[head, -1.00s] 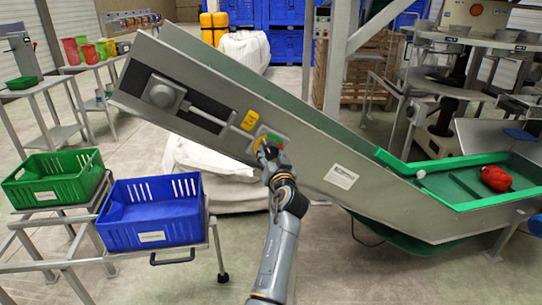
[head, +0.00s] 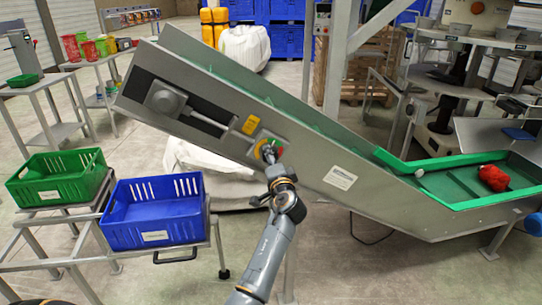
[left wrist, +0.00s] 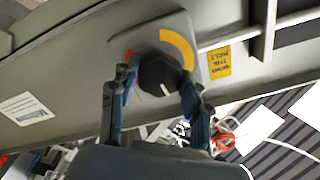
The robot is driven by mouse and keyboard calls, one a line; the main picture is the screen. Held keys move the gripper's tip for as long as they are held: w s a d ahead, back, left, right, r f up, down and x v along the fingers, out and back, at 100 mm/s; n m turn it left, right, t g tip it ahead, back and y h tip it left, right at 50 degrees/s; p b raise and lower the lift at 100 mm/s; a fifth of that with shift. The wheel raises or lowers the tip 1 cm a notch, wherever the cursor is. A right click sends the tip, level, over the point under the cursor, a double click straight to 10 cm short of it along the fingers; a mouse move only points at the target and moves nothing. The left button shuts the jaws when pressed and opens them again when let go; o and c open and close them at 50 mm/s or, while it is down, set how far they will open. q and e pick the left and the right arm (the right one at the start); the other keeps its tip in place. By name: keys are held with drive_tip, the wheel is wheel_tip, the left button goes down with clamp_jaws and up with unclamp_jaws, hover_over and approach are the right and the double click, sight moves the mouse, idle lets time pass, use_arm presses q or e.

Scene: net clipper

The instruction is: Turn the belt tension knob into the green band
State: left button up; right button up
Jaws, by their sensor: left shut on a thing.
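The belt tension knob (left wrist: 160,74) is dark and round with a white pointer line, seen in the left wrist view on a grey dial plate (left wrist: 140,37). The line points toward the bottom of that picture. A yellow band (left wrist: 181,44) curves at the knob's upper right, and a bit of red (left wrist: 130,55) shows at its left. A small green patch (head: 277,144) shows on the dial in the head view; I cannot see green in the left wrist view. My left gripper (left wrist: 158,77) is shut on the knob, one finger each side. My right gripper is out of view.
The dial sits on the side of the sloping grey conveyor (head: 325,150). A yellow label (head: 251,125) is beside it. A blue crate (head: 152,212) and a green crate (head: 57,176) stand on racks at left. A red object (head: 492,178) lies in the green-edged hopper at right.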

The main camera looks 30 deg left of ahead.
use_arm(q)
drive_tip(key=shift+r+m, duration=0.2)
drive_tip(key=shift+m, duration=0.4)
drive_tip(key=shift+p, duration=0.3)
drive_tip(key=o, duration=1)
drive_tip(key=shift+w, duration=0.1)
drive_tip(key=shift+c, duration=0.2)
drive_tip(key=shift+o, duration=0.9)
drive_tip(key=shift+f, duration=0.15)
drive_tip(key=v, duration=1.2)
